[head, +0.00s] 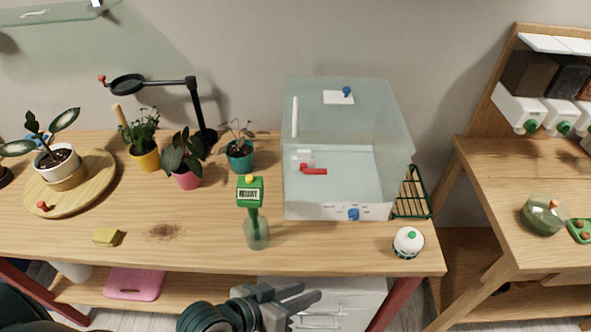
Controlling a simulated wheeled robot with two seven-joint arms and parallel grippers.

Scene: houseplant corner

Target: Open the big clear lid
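The big clear lid (350,125) is a see-through cover on a clear box (322,211) at the back right of the table. A white plate with a blue knob (346,91) is on its upper part, and a white strip stands at its left. A blue knob (353,214) sits on the box's front. I cannot tell how far the lid is raised, as its edges blend with the walls. My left gripper (311,291) is in front of the table's front edge, below the box in the picture. Its fingers are apart, empty, pointing right. My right gripper is not in view.
A green-topped bottle (256,234) stands left of the box's front corner. A white round pot (408,242) and a green wire rack (412,195) are at its right. A red piece (314,171) shows through the box. Potted plants stand left.

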